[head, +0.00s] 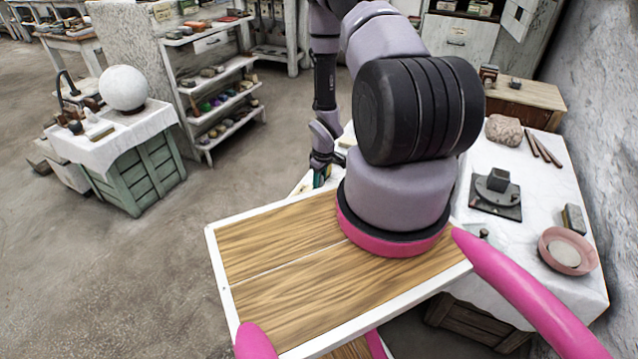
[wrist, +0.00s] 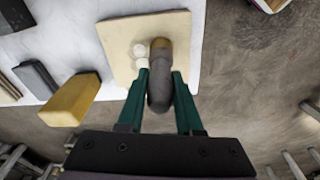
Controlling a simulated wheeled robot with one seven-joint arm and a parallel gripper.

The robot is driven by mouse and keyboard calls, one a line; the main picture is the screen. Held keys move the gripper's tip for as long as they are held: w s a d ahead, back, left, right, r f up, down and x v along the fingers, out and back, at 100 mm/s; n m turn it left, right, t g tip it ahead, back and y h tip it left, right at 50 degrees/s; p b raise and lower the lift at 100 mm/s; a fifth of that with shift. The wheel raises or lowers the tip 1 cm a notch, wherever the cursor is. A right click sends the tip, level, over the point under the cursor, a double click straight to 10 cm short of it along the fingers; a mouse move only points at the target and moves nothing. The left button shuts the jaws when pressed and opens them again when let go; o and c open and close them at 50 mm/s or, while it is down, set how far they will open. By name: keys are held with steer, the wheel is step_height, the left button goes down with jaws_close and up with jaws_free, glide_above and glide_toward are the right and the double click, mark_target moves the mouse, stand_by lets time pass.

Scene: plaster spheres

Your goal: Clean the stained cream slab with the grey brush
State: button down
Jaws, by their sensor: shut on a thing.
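My gripper (wrist: 161,76) has green fingers and is shut on the grey brush (wrist: 159,92) in the wrist view. The brush has a rounded grey body and a brownish far end. That end is over the cream slab (wrist: 185,28); I cannot tell whether it touches. The slab lies flat on a white surface near its edge. Pale round patches (wrist: 140,50) show on the slab just left of the brush. In the head view my gripper (head: 320,178) is small beyond my arm, which hides most of the work area.
A yellow block (wrist: 72,100) and a dark grey block (wrist: 36,78) lie left of the slab. In the head view, the white-covered table (head: 540,195) holds a pink bowl (head: 566,251) and a dark stand (head: 497,192). A white sphere (head: 124,88) sits on a green cabinet. Floor at left is open.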

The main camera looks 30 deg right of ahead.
steer(key=shift+w+d, duration=0.85)
steer(key=shift+d, duration=0.25)
steer(key=shift+s+a, duration=0.95)
steer(key=shift+a, duration=0.25)
steer(key=shift+w+d, duration=0.1)
steer(key=shift+w+d, duration=0.85)
steer(key=shift+d, duration=0.25)
